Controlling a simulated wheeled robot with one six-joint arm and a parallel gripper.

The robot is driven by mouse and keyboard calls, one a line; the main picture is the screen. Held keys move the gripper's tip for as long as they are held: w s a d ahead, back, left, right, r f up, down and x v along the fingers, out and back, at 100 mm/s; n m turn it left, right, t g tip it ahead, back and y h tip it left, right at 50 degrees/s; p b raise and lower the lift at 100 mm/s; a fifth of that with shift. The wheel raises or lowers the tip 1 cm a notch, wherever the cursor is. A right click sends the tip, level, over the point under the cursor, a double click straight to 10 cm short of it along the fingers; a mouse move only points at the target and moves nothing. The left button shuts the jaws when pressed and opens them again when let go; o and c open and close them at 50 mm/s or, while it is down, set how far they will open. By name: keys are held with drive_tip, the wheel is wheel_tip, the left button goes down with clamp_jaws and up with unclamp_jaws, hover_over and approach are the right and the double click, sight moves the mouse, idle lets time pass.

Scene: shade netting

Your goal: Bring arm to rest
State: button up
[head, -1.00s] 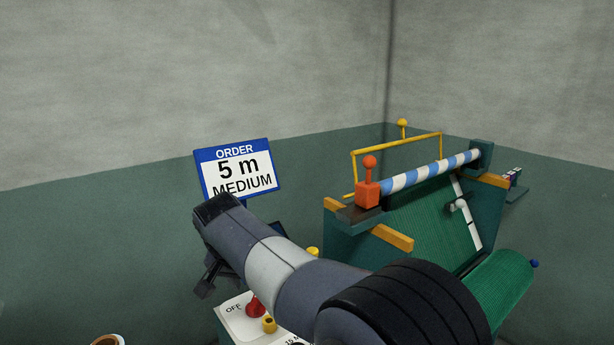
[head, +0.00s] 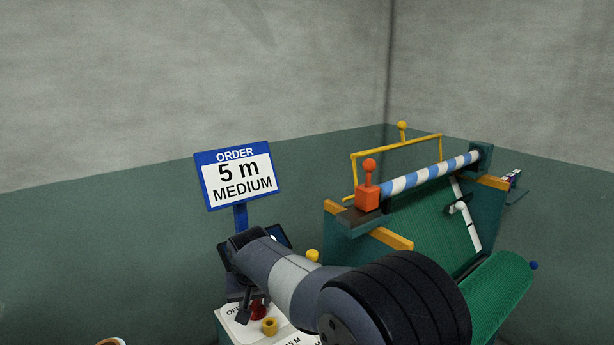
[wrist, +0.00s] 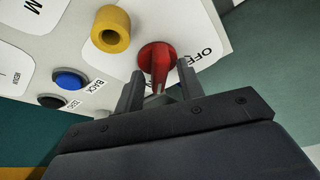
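My gripper (wrist: 160,76) is open in the wrist view, with its two fingers spread on either side of a red switch handle (wrist: 157,62) marked OFF. Gaps show between the handle and both fingers, and I cannot tell how deep the handle sits between them. In the head view my gripper (head: 245,312) is low at the control panel (head: 233,322), beside the red switch (head: 258,309), and my wrist hides part of the panel.
A yellow knob (wrist: 111,29), a blue button (wrist: 70,80) and a black button (wrist: 52,101) are close by. An order sign (head: 240,178) reading 5 m MEDIUM stands behind my wrist. The machine with green netting (head: 420,225) and an orange handle (head: 368,190) is to the right.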

drive_tip(key=shift+d+n+y, duration=0.1)
drive_tip(key=shift+n+y, duration=0.5)
drive_tip(key=shift+n, duration=0.9)
drive_tip(key=shift+r, duration=0.1)
